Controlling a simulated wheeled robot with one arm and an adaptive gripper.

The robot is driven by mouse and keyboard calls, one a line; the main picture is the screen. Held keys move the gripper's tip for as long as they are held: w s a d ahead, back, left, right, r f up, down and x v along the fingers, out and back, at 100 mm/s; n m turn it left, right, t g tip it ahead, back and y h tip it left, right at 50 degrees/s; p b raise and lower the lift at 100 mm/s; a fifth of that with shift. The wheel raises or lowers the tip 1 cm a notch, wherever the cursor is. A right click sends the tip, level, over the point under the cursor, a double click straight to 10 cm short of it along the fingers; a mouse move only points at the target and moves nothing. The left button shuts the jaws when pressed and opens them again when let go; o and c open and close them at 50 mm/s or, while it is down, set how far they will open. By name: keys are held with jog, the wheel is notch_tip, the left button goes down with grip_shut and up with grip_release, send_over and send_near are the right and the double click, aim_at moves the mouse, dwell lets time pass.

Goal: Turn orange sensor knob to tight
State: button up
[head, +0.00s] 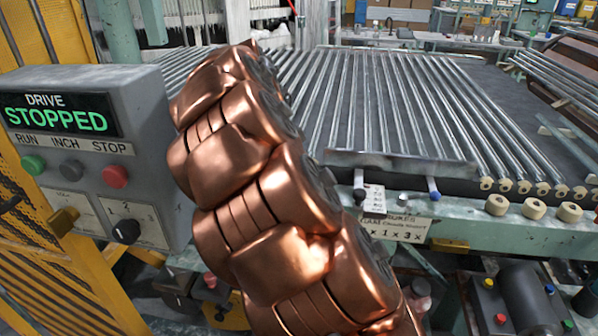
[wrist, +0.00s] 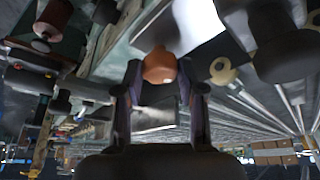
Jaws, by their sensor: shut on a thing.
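The orange sensor knob (wrist: 160,66) shows at the upper middle of the wrist view, in front of a pale plate. My gripper (wrist: 159,80) has its two dark fingers on either side of the knob and is shut on it. I cannot read any mark for the knob's turn or tightness. In the head view my copper arm crosses the middle of the picture and hides its own end; neither the gripper nor the orange knob can be seen there.
A grey drive box (head: 90,150) reading "STOPPED" stands left of my arm. Dark cylinders (wrist: 285,45) flank the gripper closely.

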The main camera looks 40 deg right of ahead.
jog(key=o, duration=1.1)
jog(key=v, duration=1.2)
jog(key=s+a+f+n+y+p, duration=0.1)
jog(key=s+a+f+n+p, duration=0.1)
jog(key=s+a+n, duration=0.3)
jog(key=s+a+f+n+g+y+p, duration=0.1)
jog(key=s+a+n+p, duration=0.4)
jog(key=s, duration=0.9)
jog(key=s+a+f+n+y+p, duration=0.2)
jog(key=s+a+f+n+p, duration=0.1)
jog(key=s+a+n, duration=0.4)
jog(key=shift+s+a+f+n+y, duration=0.1)
jog(key=shift+s+f+n+y, duration=0.05)
jog(key=shift+s+f+n, duration=0.4)
jog(key=shift+s+a+f+n+y, duration=0.15)
jog(key=shift+s+f+n, duration=0.15)
jog(key=shift+s, duration=0.3)
